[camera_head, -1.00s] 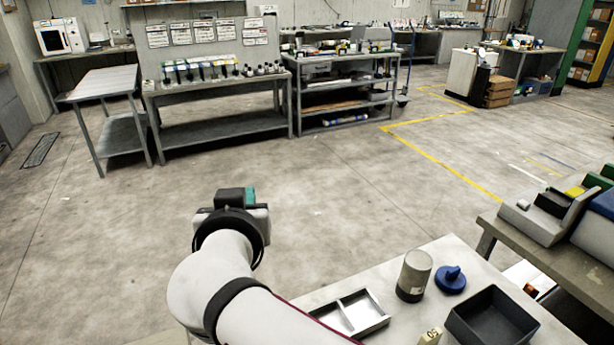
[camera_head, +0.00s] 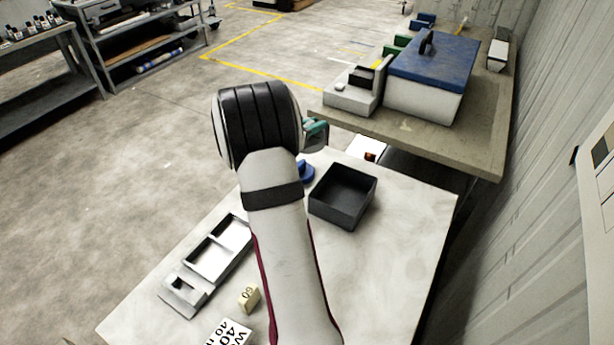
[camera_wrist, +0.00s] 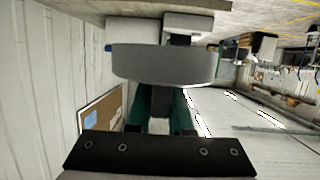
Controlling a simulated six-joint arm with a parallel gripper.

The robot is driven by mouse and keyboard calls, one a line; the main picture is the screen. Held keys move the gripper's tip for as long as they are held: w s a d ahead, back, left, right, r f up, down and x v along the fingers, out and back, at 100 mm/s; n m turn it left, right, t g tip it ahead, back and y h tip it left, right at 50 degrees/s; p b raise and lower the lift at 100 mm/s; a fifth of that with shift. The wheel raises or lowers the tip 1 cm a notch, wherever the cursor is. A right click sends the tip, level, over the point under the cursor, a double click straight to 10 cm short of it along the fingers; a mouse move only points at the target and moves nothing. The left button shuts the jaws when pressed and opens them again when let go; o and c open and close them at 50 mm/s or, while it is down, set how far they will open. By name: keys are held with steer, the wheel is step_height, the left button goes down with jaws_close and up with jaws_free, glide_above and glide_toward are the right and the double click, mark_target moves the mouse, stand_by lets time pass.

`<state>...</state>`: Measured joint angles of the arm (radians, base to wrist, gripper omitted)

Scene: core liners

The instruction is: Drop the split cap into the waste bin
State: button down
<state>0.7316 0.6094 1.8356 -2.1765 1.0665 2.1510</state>
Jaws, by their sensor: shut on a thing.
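My gripper (camera_wrist: 161,108) has teal fingers, shut on a wide grey disc-like piece (camera_wrist: 165,66), which I take to be the split cap. The fingers cover part of it, and no split is clear from this side. A black open square box (camera_head: 343,197), likely the waste bin, stands on the table just right of my arm. Its visible inside looks empty.
A blue knobbed cap (camera_head: 307,173) is partly behind my arm. A metal tray (camera_head: 218,248), a numbered cream block (camera_head: 249,298) and a printed card (camera_head: 228,334) lie left. A bench (camera_head: 420,133) behind bears a blue-lidded box (camera_head: 432,75). The table's right side is clear.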

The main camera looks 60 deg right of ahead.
steer(key=s+d+f+m+g, duration=0.3)
steer(key=s+d+f, duration=0.25)
steer(key=s, duration=0.35)
steer(key=f, duration=0.5)
steer(key=shift+s+d+f, duration=0.25)
steer(key=shift+f, duration=0.05)
steer(key=c, duration=0.7)
jaws_free()
steer(key=shift+c, duration=0.2)
steer(key=shift+a, duration=0.1)
steer(key=v, duration=1.5)
steer(key=shift+w+a+r, duration=0.2)
steer(key=shift+w+r, duration=0.05)
steer(key=shift+r, duration=0.1)
